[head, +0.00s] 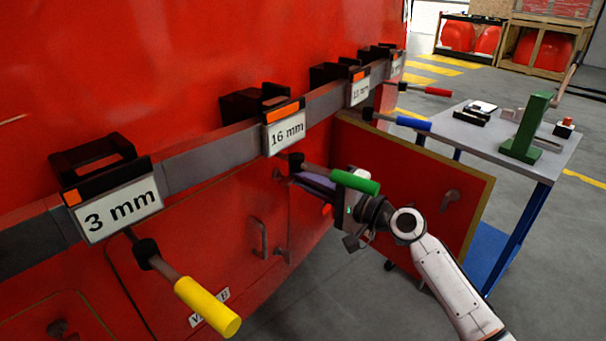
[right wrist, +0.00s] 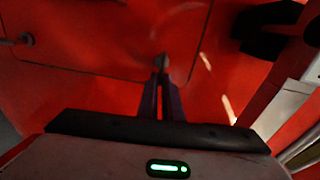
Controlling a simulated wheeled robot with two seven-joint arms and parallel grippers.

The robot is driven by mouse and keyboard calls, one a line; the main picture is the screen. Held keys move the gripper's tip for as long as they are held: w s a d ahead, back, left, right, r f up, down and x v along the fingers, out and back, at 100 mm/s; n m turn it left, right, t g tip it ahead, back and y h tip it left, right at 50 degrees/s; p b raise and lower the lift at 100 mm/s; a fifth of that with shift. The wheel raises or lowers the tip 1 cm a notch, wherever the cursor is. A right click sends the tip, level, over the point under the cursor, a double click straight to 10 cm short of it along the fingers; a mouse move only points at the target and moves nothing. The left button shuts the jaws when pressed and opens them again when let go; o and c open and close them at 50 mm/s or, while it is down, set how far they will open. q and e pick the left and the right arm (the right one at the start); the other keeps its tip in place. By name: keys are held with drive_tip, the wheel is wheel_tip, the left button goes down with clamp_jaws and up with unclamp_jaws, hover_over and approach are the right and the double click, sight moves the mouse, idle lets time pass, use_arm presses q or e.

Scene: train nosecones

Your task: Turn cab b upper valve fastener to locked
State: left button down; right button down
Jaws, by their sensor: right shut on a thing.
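My right gripper (head: 298,178) is at the red cabinet side, with its dark fingers pointing at the panel below the 16 mm sign. In the right wrist view its fingers (right wrist: 162,82) are close together and shut on a small grey fastener (right wrist: 162,61) on the red panel. The fastener's head is mostly between the fingertips, so its turn angle is hard to read. In the head view a small grey piece of the fastener (head: 278,175) shows just left of the fingertips. My left gripper is in neither view.
A green handle (head: 368,184) sticks out just above my right gripper. A yellow handle (head: 207,306) juts out below the 3 mm sign (head: 121,208). An open red door panel (head: 415,185) and a work table (head: 540,165) stand to the right. Another fastener (right wrist: 24,39) shows at left.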

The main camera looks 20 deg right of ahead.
drive_tip(key=shift+m, duration=0.4)
drive_tip(key=c, duration=1.9)
unclamp_jaws()
drive_tip(key=shift+c, duration=0.2)
drive_tip(key=shift+d+f, duration=0.1)
drive_tip(key=b+v, duration=0.1)
drive_tip(key=v, duration=0.9)
drive_tip(key=shift+s, duration=0.15)
